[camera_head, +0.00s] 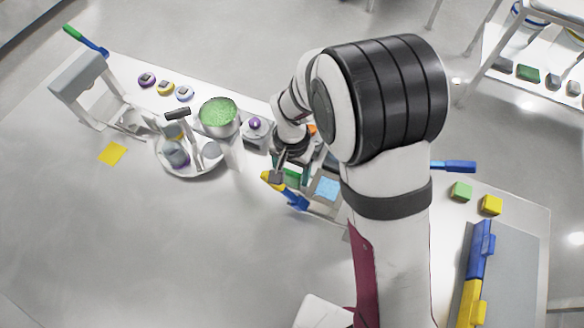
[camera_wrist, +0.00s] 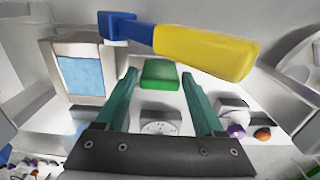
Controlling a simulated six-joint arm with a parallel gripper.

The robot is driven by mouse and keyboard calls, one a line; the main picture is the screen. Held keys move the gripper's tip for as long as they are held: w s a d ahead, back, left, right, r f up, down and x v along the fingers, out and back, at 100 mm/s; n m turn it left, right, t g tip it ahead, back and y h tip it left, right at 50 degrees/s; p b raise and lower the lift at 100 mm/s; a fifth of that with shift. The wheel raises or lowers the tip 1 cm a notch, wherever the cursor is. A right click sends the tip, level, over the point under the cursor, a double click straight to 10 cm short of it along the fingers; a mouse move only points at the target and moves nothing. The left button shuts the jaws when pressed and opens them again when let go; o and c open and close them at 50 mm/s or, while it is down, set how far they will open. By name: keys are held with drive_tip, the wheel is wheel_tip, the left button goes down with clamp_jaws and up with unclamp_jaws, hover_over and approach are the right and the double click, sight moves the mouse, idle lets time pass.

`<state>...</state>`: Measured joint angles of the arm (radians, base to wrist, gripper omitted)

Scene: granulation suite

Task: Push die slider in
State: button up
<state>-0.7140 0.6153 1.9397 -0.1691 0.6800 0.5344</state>
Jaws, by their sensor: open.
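My gripper (camera_wrist: 159,80) is open, with its two teal fingers reaching forward in the wrist view. In the head view my gripper (camera_head: 281,168) is partly hidden by my arm, over the table's front edge. A green block (camera_wrist: 160,74) shows between the fingertips; I cannot tell whether they touch it. A yellow-and-blue handled piece (camera_wrist: 205,50) lies across the view beyond the fingers, also seen in the head view (camera_head: 272,179). No part is clearly identifiable as the die slider.
A white box with a blue panel (camera_wrist: 80,72) stands left of the fingers. A dial (camera_wrist: 160,127), a purple knob (camera_wrist: 236,131) and an orange button (camera_wrist: 262,134) are nearby. A bowl of green granules (camera_head: 218,114) and a round tray (camera_head: 192,171) stand left.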

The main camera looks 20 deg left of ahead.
clamp_jaws()
idle(0.3)
drive_tip(key=d, duration=1.2)
drive_tip(key=shift+d, duration=0.3)
unclamp_jaws()
drive_tip(key=shift+a+r, duration=0.1)
wheel_tip(320, 180, up, 16)
